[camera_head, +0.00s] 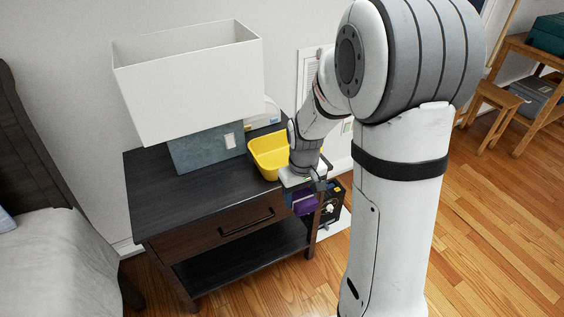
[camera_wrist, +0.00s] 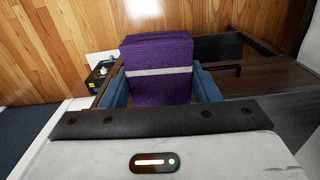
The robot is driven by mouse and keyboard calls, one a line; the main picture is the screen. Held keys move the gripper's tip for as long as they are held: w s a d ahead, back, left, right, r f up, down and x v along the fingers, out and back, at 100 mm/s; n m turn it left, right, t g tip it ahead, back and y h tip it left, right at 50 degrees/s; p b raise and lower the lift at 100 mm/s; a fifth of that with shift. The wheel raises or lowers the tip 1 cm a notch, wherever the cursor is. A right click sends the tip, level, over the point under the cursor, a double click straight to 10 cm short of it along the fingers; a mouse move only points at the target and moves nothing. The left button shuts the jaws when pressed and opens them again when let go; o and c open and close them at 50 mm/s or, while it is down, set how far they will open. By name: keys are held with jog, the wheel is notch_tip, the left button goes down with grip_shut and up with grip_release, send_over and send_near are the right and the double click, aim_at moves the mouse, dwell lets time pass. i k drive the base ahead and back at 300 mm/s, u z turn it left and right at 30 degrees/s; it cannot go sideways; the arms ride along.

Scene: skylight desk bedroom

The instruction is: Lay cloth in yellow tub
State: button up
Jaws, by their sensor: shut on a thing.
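The cloth is a folded purple block with a pale stripe, seen in the wrist view (camera_wrist: 160,88) and as a small purple patch in the head view (camera_head: 303,204). My gripper (camera_wrist: 160,75) is shut on it, one finger on each side. In the head view my gripper (camera_head: 304,188) is at the nightstand's right edge, with the cloth hanging just outside the top, lower than the tub. The yellow tub (camera_head: 266,158) stands on the nightstand's back right corner, left of my gripper. My arm hides part of its right side. The tub does not show in the wrist view.
The dark nightstand (camera_head: 170,205) has a drawer and lower shelf. A lamp with a large white shade (camera_head: 190,80) and blue-grey base (camera_head: 205,150) stands left of the tub. A dark container (camera_head: 330,212) is at the nightstand's right side. Open wooden floor (camera_head: 480,230) lies right.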

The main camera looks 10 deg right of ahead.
aim_at(284, 160)
jog(key=i, duration=0.95)
